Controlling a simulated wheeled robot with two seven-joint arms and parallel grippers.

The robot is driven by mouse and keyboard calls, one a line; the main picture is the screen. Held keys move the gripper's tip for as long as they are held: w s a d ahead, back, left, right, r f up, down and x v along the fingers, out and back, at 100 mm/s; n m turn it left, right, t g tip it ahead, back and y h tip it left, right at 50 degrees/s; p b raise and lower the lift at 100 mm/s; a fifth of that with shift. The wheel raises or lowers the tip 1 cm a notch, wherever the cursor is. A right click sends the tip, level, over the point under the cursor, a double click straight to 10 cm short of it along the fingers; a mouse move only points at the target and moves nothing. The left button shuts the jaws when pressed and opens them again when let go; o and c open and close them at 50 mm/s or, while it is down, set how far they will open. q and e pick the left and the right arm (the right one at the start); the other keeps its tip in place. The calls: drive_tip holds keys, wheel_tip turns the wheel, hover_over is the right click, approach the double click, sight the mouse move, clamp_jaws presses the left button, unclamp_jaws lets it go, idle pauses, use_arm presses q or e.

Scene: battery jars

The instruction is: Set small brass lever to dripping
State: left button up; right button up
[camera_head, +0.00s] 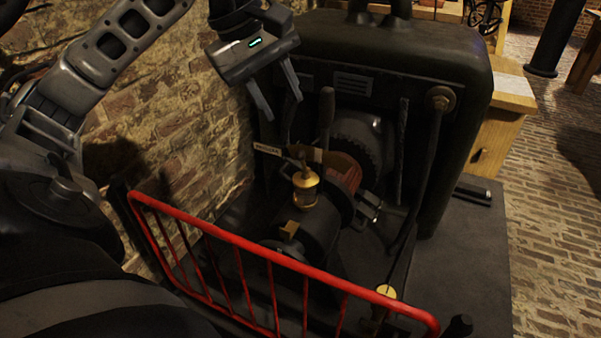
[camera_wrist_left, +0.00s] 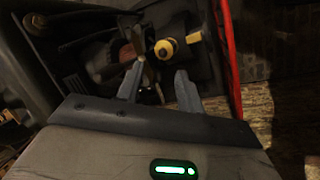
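A brass oiler cup (camera_head: 306,188) stands upright on the dark machine behind the red railing. It also shows in the left wrist view (camera_wrist_left: 165,48), above the fingertips. A thin dark piece rises from its top; I cannot clearly make out the small brass lever or its setting. A pale tag (camera_head: 268,149) with unreadable lettering sticks out left of the oiler's top. My left gripper (camera_head: 283,109) is open and empty, above and a little left of the oiler, apart from it. The left wrist view shows its two spread fingers (camera_wrist_left: 160,68). My right gripper is not in view.
A red railing (camera_head: 270,252) runs in front of the machine. A dark upright handle (camera_head: 327,108) stands close behind the oiler, with a large dark housing (camera_head: 440,75) at the back. A brick wall (camera_head: 185,120) is at the left. Air above the oiler looks free.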

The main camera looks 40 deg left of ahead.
sight(302, 161)
use_arm(q)
drive_tip(key=shift+y, duration=0.4)
drive_tip(key=b+x, duration=0.1)
drive_tip(key=x, duration=0.4)
drive_tip(key=a+b+x, duration=0.1)
drive_tip(key=b+x, duration=0.1)
drive_tip(key=x, duration=0.3)
drive_tip(key=b+x, duration=0.1)
drive_tip(key=x, duration=0.4)
drive_tip(key=shift+a+f, duration=0.15)
drive_tip(key=shift+f+b, duration=0.15)
drive_tip(key=shift+b, duration=0.15)
clamp_jaws()
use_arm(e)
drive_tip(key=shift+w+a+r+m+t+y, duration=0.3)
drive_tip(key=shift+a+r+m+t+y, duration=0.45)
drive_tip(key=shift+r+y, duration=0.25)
